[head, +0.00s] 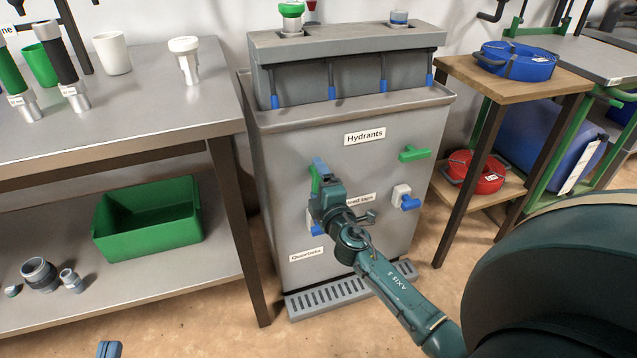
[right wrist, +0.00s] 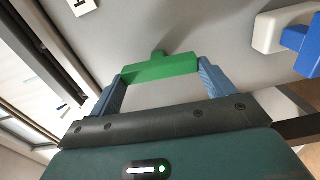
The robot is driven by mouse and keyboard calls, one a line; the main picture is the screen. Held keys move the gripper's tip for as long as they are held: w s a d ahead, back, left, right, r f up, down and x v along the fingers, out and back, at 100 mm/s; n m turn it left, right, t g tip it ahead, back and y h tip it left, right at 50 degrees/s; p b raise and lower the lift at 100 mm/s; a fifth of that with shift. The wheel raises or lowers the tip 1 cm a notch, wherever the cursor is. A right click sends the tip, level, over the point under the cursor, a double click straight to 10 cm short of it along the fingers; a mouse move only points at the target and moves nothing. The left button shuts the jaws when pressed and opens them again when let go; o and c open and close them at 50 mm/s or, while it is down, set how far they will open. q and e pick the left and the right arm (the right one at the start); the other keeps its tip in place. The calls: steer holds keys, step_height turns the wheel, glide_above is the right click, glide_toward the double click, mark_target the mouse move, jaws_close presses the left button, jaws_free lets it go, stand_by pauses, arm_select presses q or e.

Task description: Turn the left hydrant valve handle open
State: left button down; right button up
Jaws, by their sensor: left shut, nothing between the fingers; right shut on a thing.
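The left hydrant valve handle (head: 315,181) is green and sits on the grey cabinet front (head: 285,150), left below the "Hydrants" label. My right gripper (head: 319,167) is at this handle and hides much of it in the head view. In the right wrist view, the green handle (right wrist: 160,68) spans between the two blue fingers, which touch its ends; its stem points to the panel. The right hydrant handle (head: 414,154) is green and lies roughly level. My left gripper (head: 109,349) shows only its blue fingertips at the bottom left, shut and empty, far from the cabinet.
A white tap with a blue handle (head: 406,198) is right of my right gripper, and another blue handle (head: 316,229) is partly hidden below it. A metal bench (head: 120,135) with a green bin (head: 150,222) stands left. A wooden stand (head: 515,82) with hose coils stands right.

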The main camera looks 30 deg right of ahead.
steer(key=shift+n, duration=0.6)
steer(key=o, duration=0.9)
steer(key=v, duration=1.3)
steer(key=shift+b, duration=0.3)
